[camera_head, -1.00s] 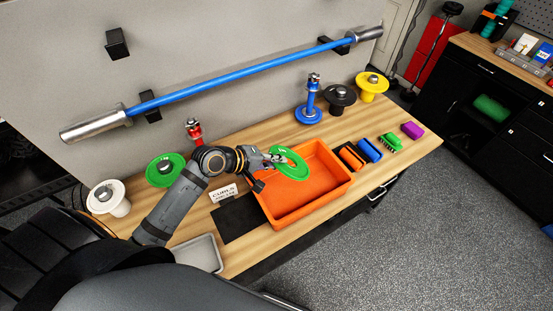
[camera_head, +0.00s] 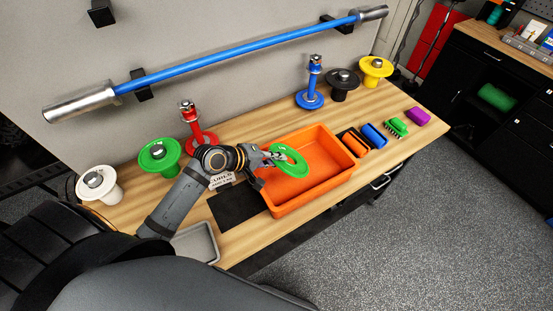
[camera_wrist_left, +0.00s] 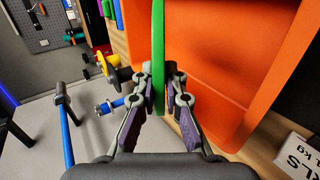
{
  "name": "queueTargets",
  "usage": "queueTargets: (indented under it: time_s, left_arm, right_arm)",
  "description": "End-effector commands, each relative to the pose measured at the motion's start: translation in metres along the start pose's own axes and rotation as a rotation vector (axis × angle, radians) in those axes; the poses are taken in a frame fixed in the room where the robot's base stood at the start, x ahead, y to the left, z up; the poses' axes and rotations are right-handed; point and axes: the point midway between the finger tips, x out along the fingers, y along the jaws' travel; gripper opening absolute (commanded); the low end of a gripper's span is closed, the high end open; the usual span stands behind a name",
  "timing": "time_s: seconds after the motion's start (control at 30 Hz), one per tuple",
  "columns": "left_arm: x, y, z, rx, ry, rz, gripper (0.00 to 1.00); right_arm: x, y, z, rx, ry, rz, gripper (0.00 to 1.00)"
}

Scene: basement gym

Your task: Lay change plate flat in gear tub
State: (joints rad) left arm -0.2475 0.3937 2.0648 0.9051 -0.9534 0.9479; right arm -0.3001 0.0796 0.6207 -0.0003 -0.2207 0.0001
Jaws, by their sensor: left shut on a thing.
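My left gripper (camera_head: 275,158) is shut on the green change plate (camera_head: 292,168), holding it by its edge. The plate is tilted in the head view, over the back left part of the orange gear tub (camera_head: 318,198). In the left wrist view the plate (camera_wrist_left: 158,50) shows edge-on as a green strip between the fingers (camera_wrist_left: 160,78). The tub (camera_wrist_left: 225,60) fills much of that view on the right. The visible tub floor looks empty; my gripper and the plate hide part of it. I cannot tell whether plate and tub touch. My right gripper is out of view.
Rollers (camera_head: 373,136) lie right of the tub. A grey tray (camera_head: 197,244) and black mat (camera_head: 235,206) are left.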

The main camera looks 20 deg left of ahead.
Motion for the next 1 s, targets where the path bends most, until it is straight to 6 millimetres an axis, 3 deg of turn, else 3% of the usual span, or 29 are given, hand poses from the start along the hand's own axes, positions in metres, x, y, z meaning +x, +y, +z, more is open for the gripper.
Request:
queueTargets:
  time_s: [0.03, 0.27, 0.7, 1.0]
  left_arm:
    - [0.005, -0.005, 0.0, 0.002, 0.001, 0.007, 0.0]
    - [0.017, -0.021, 0.0, 0.003, 0.001, 0.007, 0.0]
    - [0.039, -0.053, -0.001, 0.002, 0.001, 0.006, 0.0]
    - [0.046, -0.063, -0.001, 0.001, 0.001, 0.007, 0.0]
  right_arm:
    - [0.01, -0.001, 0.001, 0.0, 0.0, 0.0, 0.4]
    - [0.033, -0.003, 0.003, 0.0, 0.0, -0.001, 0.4]
    - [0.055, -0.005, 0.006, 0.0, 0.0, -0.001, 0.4]
    - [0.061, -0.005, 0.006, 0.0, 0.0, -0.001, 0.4]
